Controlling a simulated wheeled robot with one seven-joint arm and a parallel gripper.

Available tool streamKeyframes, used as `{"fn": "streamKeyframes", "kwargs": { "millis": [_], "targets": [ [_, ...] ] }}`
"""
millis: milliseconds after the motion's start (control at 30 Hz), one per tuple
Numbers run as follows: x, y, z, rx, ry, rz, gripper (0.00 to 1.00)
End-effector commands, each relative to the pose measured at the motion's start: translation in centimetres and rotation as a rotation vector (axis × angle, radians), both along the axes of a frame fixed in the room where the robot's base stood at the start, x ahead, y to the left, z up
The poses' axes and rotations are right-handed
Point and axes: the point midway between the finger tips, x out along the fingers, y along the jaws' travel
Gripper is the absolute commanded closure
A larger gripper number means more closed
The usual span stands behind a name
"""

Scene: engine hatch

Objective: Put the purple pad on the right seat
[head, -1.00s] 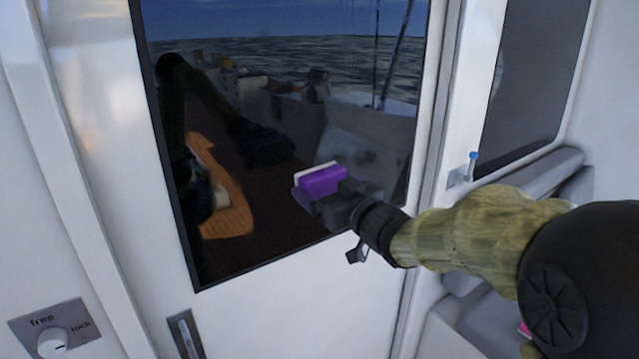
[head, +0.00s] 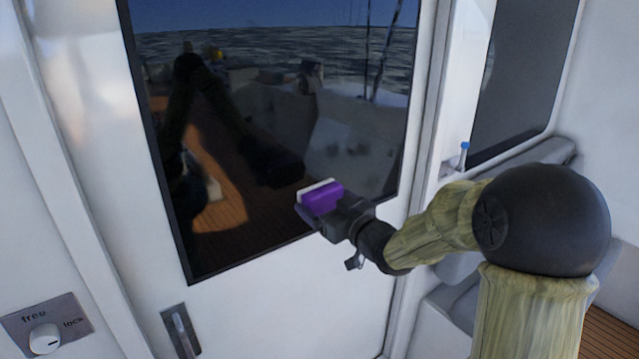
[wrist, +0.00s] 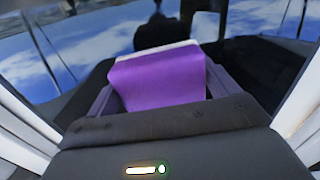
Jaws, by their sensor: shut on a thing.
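The purple pad (head: 321,197) has a white edge along its top. My gripper (head: 318,207) is shut on it and holds it up in front of the dark glass of a white door. In the wrist view the pad (wrist: 160,78) sits between the two fingers of my gripper (wrist: 158,92). Grey seating (head: 455,268) shows at the right, partly hidden behind my arm. I cannot tell from these frames which part of it is the right seat.
The white door (head: 290,300) with its dark window (head: 270,120) stands close ahead of my gripper. A free/lock knob (head: 45,338) and a door handle (head: 181,333) are at lower left. A blue-tipped lever (head: 463,155) stands by the right window. Wooden floor (head: 615,335) shows at lower right.

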Motion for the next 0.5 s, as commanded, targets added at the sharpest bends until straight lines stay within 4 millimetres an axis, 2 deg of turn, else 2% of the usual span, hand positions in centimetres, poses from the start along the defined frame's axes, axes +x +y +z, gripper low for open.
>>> {"fn": "streamKeyframes", "kwargs": {
  "millis": [33, 200, 500],
  "targets": [
    [0.8, -0.5, -1.9, 0.005, 0.008, -0.003, 0.31],
    [2.5, -2.0, -7.4, 0.005, 0.008, -0.022, 0.31],
    [3.8, -5.2, -17.4, 0.006, 0.008, -0.113, 0.31]
  ]
}}
